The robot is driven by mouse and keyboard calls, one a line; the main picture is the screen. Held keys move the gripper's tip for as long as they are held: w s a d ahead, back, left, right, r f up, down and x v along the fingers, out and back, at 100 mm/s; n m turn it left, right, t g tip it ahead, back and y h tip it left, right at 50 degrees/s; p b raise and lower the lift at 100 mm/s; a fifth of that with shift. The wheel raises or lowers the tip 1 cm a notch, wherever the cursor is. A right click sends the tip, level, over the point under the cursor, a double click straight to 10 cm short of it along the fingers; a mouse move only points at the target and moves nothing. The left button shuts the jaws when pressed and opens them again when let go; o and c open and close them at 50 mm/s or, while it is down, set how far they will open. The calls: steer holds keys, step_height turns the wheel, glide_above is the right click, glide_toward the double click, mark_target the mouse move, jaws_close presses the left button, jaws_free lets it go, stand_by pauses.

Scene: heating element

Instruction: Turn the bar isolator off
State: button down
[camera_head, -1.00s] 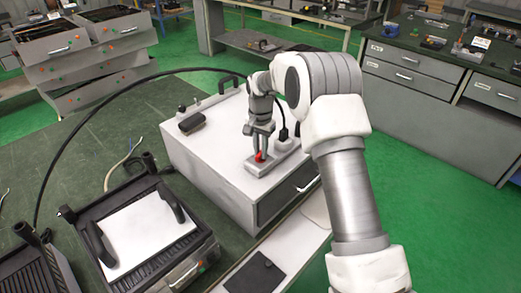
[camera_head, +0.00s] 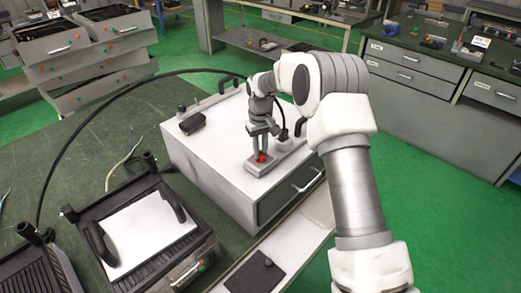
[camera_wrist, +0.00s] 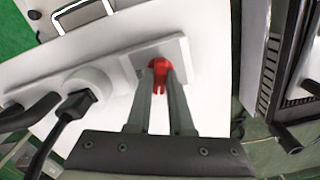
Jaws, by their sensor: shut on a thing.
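The bar isolator is a red switch (camera_head: 261,157) on a grey plate (camera_head: 254,166) on top of a white cabinet (camera_head: 215,160). My gripper (camera_head: 260,154) points down at it from above, with its fingertips at the red switch. In the wrist view my gripper (camera_wrist: 161,80) has its two fingers on either side of the red switch (camera_wrist: 160,68), shut on it. The fingers cover part of the switch, so its exact turn is hard to tell.
A round socket with a black plug (camera_wrist: 80,100) sits beside the plate. A dark block (camera_head: 192,123) and a handle (camera_head: 228,83) are on the cabinet top. Black grill-like appliances (camera_head: 150,225) stand at the left. A black cable (camera_head: 110,110) arcs over the green bench.

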mark_target(261, 153)
steer(key=shift+n, duration=2.1)
steer(key=c, duration=0.8)
jaws_free()
step_height(261, 153, up, 18)
steer(key=p, duration=0.1)
steer(key=shift+f, duration=0.25)
steer(key=shift+r, duration=0.1)
